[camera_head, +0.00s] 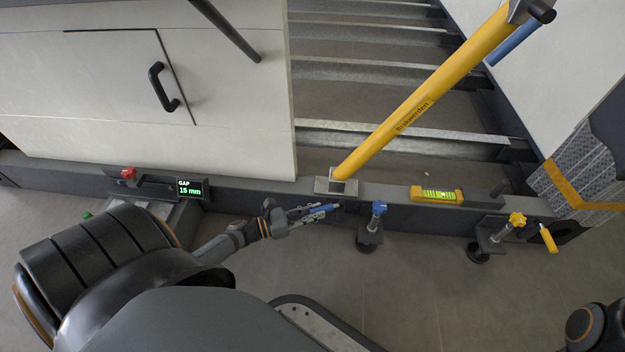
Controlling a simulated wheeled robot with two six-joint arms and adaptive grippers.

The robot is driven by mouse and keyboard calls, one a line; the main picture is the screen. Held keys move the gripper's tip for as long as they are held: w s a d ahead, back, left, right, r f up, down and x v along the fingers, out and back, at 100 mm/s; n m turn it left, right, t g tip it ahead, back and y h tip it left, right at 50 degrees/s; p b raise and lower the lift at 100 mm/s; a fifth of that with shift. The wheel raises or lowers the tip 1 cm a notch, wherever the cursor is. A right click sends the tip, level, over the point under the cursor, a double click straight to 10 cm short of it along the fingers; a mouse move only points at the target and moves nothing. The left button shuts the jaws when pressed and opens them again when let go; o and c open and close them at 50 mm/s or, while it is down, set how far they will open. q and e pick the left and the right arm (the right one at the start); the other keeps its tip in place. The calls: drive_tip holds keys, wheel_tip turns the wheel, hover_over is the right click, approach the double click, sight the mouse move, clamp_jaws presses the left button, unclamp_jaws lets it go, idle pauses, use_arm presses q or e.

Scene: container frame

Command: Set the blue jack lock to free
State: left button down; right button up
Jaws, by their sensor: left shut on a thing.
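The blue jack (369,236) stands at the front of the dark frame beam, with a blue star knob (379,208) on top and a round foot below. A blue lever (330,208), which looks like its lock, lies roughly level to the left of the jack. My left gripper (325,210) comes in from the left and is shut on this blue lever, its fingers partly covering it. Where the lever joins the beam is partly hidden. Only a part of my right arm shows at the lower right corner; its gripper is out of view.
A yellow jack (492,238) with a yellow lever (548,238) stands to the right. A red knob (128,173) and a display (190,188) reading "GAP 15 mm" are at left. A level (436,195) lies on the beam. A yellow post (430,95) slants above it. Floor in front is clear.

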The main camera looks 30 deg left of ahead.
use_arm(q)
drive_tip(key=c, duration=1.2)
unclamp_jaws()
wheel_tip(320, 180, up, 10)
